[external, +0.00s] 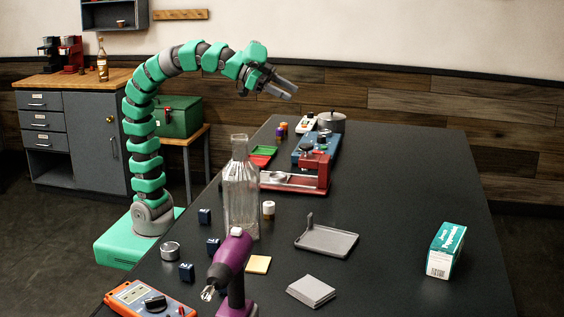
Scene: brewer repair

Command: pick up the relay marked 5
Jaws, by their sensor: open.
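Three small dark blue blocks with pale markings, which look like the relays, stand at the table's left front: a rear block (204,216), a middle block (213,247) and a front block (186,272). Their markings are too small to read, so I cannot tell which is marked 5. My gripper (285,88) is open and empty. It is high above the far part of the table, pointing right and slightly down, well away from the blocks.
A tall glass bottle (240,190) and a purple drill (235,268) stand right of the blocks. A metal ring or tin (170,251) and an orange multimeter (146,299) are close by. A red device (316,172) is behind.

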